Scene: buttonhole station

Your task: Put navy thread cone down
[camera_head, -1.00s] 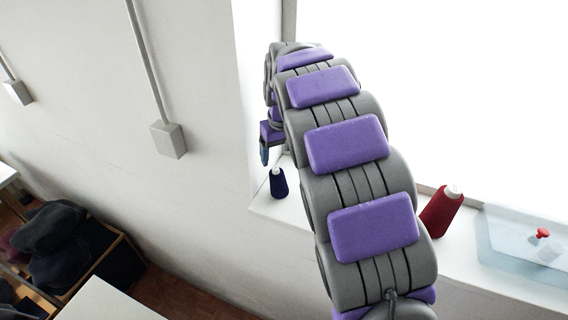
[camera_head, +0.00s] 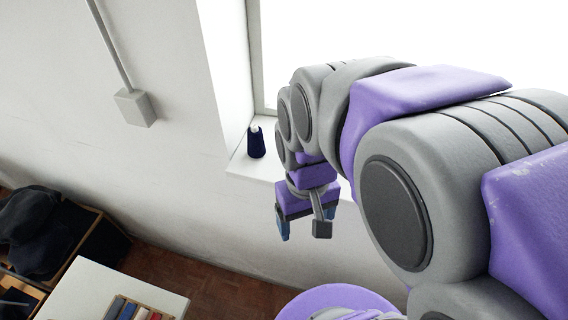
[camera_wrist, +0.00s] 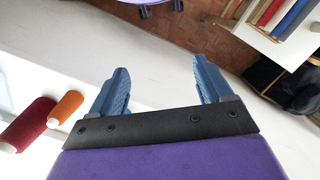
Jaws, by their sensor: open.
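The navy thread cone (camera_head: 256,143) stands upright on the white windowsill (camera_head: 250,170), near its left end by the window corner. Nothing touches it. My gripper (camera_head: 306,222) hangs in front of the sill, to the right of the cone and lower in the picture, clear of it. Its blue fingers are apart, with nothing between them. In the wrist view my gripper (camera_wrist: 160,72) is also open and empty. The navy cone does not show in that view.
In the wrist view a red cone (camera_wrist: 28,122) and an orange cone (camera_wrist: 66,108) are at the left. A white table (camera_head: 85,290) with coloured rolls is at lower left, beside a crate of dark cloth (camera_head: 40,225). Brown floor lies below the sill.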

